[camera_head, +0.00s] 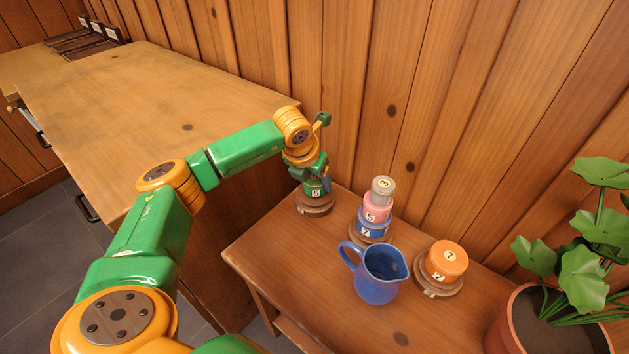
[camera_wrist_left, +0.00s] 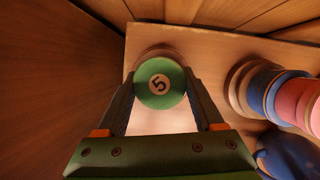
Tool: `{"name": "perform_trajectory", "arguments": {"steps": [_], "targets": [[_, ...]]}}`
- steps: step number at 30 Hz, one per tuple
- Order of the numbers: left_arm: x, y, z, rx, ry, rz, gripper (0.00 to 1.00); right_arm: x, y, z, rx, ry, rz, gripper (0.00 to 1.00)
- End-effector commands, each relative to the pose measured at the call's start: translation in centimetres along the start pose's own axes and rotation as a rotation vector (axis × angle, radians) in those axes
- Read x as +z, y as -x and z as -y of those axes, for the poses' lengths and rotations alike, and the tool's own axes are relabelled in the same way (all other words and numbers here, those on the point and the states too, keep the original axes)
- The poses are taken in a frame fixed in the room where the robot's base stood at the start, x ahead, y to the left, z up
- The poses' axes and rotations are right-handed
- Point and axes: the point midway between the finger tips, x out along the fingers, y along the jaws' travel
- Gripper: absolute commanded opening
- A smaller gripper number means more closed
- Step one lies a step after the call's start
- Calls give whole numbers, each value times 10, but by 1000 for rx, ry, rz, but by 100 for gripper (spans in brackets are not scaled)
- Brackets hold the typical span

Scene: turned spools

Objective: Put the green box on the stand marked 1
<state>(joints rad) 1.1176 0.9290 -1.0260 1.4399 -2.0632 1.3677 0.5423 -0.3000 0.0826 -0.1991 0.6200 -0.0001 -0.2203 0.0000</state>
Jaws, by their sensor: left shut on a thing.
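The box is upright, directly over a round brown stand (camera_head: 315,208) at the small table's left back corner. I cannot tell whether it rests on that stand or is just above it. I cannot read a number on any stand. My right gripper is not in view.
A blue jug (camera_head: 379,274), an orange piece (camera_head: 447,259) on a stand and a potted plant (camera_head: 550,325) are farther right. A larger table (camera_head: 150,90) is left.

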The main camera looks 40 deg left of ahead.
Motion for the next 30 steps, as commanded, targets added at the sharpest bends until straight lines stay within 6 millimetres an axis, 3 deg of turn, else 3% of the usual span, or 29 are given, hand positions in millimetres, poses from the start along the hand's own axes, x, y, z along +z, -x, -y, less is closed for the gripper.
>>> {"name": "perform_trajectory", "arguments": {"steps": [11,12,15,24,28,30], "targets": [[-3,-8,0,-1,1,1,15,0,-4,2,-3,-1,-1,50],[-4,-8,0,-1,1,1,72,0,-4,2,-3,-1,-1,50],[-3,-7,0,-1,1,1,99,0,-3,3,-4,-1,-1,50],[-2,-6,0,-1,1,1,99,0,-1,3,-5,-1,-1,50],[-1,8,0,-2,1,2,99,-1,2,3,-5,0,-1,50],[0,24,0,-1,1,5,99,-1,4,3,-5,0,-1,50]]}}
